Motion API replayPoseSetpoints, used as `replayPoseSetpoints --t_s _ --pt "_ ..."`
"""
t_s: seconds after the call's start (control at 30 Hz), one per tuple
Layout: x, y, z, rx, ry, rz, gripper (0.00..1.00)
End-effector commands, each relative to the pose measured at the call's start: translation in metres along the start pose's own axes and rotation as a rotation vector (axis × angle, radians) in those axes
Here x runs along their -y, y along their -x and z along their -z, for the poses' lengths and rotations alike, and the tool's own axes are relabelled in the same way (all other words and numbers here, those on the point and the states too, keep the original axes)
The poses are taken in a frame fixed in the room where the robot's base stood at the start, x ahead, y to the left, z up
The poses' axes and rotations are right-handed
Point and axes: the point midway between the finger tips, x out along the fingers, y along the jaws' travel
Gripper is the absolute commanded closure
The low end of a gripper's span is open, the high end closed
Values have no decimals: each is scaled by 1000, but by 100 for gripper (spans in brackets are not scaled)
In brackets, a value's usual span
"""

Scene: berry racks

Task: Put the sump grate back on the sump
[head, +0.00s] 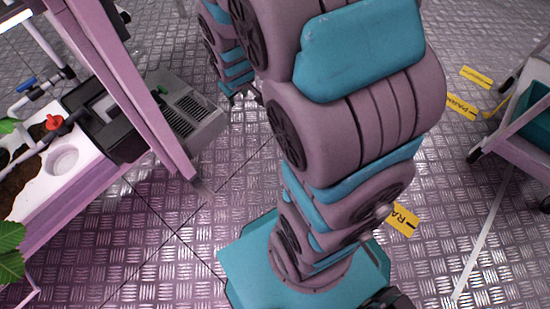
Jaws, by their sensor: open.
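A grey box (207,127) with dark slotted panels in its top stands at the left, behind a pink rack post. It may be the sump, but I cannot tell. A separate sump grate cannot be made out; the slotted panels (190,108) may be a grate or part of the box. My gripper (241,94) shows small and dark at the far end of my arm, just right of the grey box and apart from it in the picture. It is mostly hidden by my arm, and nothing is seen held in it.
A cart with a teal bin (535,118) stands at the right. Yellow labels (403,219) lie on the metal floor. Floor at front left is clear.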

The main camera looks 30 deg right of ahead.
Motion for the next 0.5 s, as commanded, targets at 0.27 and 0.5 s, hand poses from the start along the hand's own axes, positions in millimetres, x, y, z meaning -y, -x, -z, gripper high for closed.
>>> replayPoseSetpoints --t_s 0.27,0.5 --pt "29 101 -77 215 -109 65 57" --pt "61 179 -155 403 -170 127 57"
